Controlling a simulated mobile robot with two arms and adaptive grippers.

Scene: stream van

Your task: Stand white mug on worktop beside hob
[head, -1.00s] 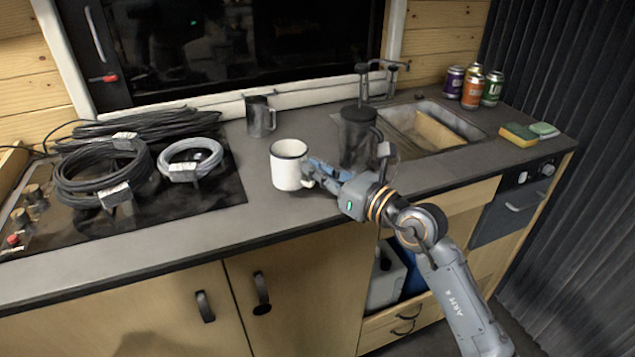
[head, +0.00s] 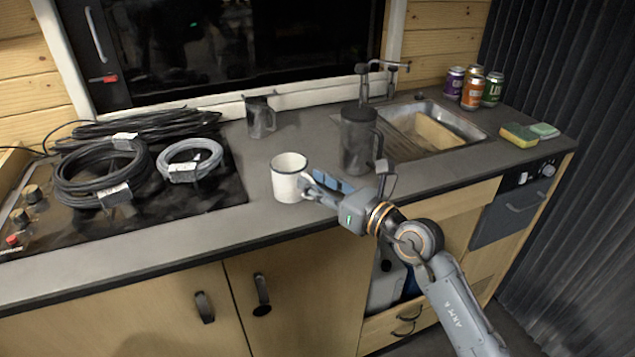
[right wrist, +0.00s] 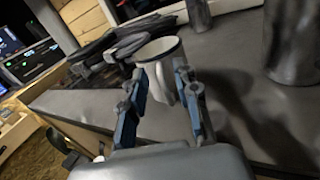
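The white mug (head: 288,180) with a dark rim stands upright on the grey worktop (head: 232,222), just right of the hob (head: 222,192) and apart from it. My right gripper (head: 318,186) is at the mug's right side, on the handle side. Its blue-padded fingers are spread. In the right wrist view the mug (right wrist: 158,50) shows just beyond and between the open fingertips (right wrist: 158,85), with its handle toward me. I cannot tell whether a finger still touches the handle. My left gripper is not in view.
A tall dark jug (head: 357,142) stands close behind my right gripper. Coiled cables (head: 100,172) lie on the hob. A sink (head: 452,120), several cans (head: 472,92) and sponges (head: 518,135) are to the right.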

